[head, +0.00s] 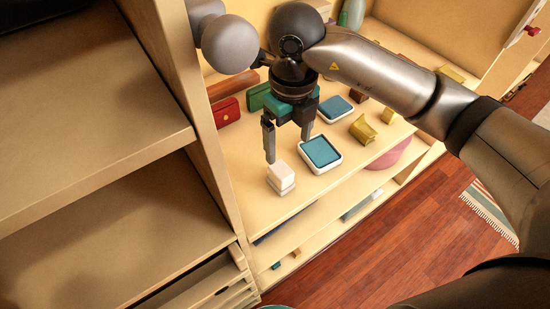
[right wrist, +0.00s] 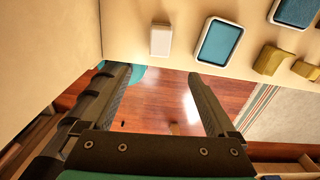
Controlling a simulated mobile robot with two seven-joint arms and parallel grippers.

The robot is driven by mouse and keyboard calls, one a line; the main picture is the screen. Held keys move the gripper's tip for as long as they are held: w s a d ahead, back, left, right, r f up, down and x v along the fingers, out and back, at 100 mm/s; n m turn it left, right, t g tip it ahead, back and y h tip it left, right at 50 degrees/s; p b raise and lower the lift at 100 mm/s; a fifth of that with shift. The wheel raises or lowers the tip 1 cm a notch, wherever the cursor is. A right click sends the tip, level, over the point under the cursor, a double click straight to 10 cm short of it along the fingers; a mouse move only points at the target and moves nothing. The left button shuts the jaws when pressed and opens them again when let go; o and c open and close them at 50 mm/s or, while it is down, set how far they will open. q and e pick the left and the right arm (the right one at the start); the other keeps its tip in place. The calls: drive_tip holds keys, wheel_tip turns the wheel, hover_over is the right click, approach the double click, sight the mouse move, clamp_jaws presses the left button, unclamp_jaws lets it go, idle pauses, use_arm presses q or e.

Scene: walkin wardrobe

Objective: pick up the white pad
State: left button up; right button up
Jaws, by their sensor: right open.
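The white pad (head: 281,178) is a small pale block on the wooden shelf, near its front edge. It also shows in the right wrist view (right wrist: 161,39), at the top centre, beyond the fingertips and roughly in line with the gap between them. My right gripper (head: 288,150) is open and empty, pointing down over the shelf. Its fingers show at both sides in the right wrist view (right wrist: 157,73), apart from the pad. My left gripper is in neither view.
A white-rimmed blue tray (head: 321,153) lies right beside the pad, with a similar one (head: 335,108) behind. Yellow holders (head: 362,130) stand farther right. A red box (head: 226,112) and a green case (head: 259,97) stand behind. An upright panel (head: 207,150) bounds the shelf at left.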

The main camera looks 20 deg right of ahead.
hover_over(285, 182)
drive_tip(key=f, duration=0.4)
drive_tip(key=shift+w+d+f, duration=0.2)
drive_tip(key=shift+d+f, duration=0.1)
drive_tip(key=shift+d, duration=0.05)
wheel_tip(285, 182, down, 4)
drive_tip(key=shift+w+f, duration=0.1)
drive_tip(key=shift+f, duration=0.9)
drive_tip(key=f, duration=0.4)
drive_tip(key=shift+w+a+f, duration=0.1)
drive_tip(key=shift+w+f, duration=0.15)
drive_tip(key=shift+w, duration=0.05)
drive_tip(key=c, duration=0.4)
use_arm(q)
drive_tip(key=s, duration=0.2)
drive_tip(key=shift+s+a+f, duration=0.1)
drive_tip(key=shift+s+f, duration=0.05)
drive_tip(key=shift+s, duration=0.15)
use_arm(e)
drive_tip(key=c, duration=1.1)
